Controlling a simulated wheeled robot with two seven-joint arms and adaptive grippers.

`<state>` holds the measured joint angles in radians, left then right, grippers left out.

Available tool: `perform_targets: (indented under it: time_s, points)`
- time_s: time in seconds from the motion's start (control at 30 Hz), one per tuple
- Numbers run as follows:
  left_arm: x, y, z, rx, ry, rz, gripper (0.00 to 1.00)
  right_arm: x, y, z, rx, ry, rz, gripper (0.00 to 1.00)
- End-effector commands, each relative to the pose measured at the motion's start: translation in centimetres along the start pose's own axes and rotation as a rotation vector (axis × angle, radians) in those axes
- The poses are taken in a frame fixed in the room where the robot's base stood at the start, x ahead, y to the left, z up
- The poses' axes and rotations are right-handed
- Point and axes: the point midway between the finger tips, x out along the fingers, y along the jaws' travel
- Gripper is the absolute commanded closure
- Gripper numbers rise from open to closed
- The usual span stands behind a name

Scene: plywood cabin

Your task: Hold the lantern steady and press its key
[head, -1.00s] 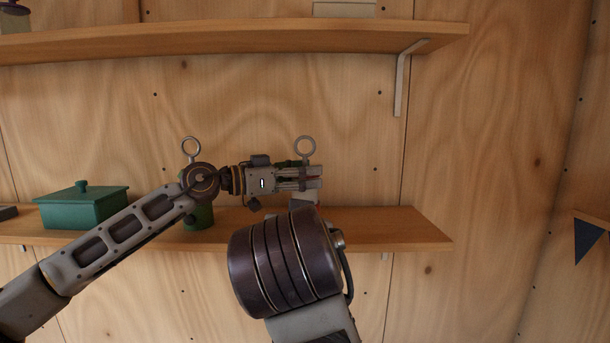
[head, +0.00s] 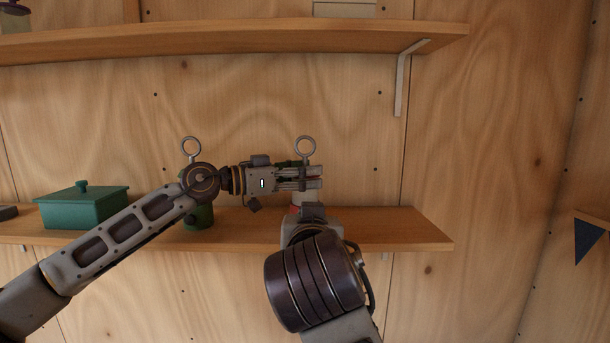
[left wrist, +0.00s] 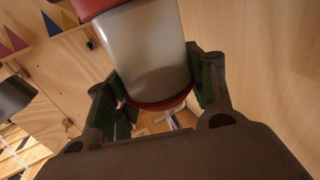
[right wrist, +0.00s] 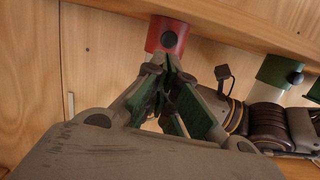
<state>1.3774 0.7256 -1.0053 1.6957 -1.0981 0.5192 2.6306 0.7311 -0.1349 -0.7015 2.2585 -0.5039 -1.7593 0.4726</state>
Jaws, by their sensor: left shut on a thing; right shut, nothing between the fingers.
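The lantern has a pale body and a red base, with a ring (head: 304,146) on top. Its pale body (left wrist: 155,55) lies between the green finger pads in the left wrist view. My left gripper (head: 316,178) is shut on it from the left. The key, a dark round button (right wrist: 168,39), sits on the red base (right wrist: 155,30) in the right wrist view. My right gripper (right wrist: 165,66) is shut and empty, its tips close to the base, beside the key in the picture. Whether they touch is unclear. My right gripper and wrist partly hide the base in the head view.
A second, green lantern (head: 199,217) stands on the lower shelf (head: 400,226), partly behind my left arm. A green lidded box (head: 82,207) is farther left. An upper shelf (head: 230,40) runs above. The shelf's right end is clear.

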Motion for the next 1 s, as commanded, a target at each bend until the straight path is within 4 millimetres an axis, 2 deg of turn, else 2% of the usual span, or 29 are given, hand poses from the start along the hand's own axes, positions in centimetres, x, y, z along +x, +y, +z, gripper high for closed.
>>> perform_targets:
  time_s: [0.4, 1.0]
  points:
    - [0.0, 0.0, 0.0, 0.000, 0.000, 0.000, 0.79, 1.8, 0.9, -0.4, -0.106, 0.163, -0.085, 1.00]
    - [0.0, 0.0, 0.0, 0.000, 0.000, 0.000, 0.79, 1.9, 1.0, 0.1, -0.251, 0.364, -0.252, 1.00]
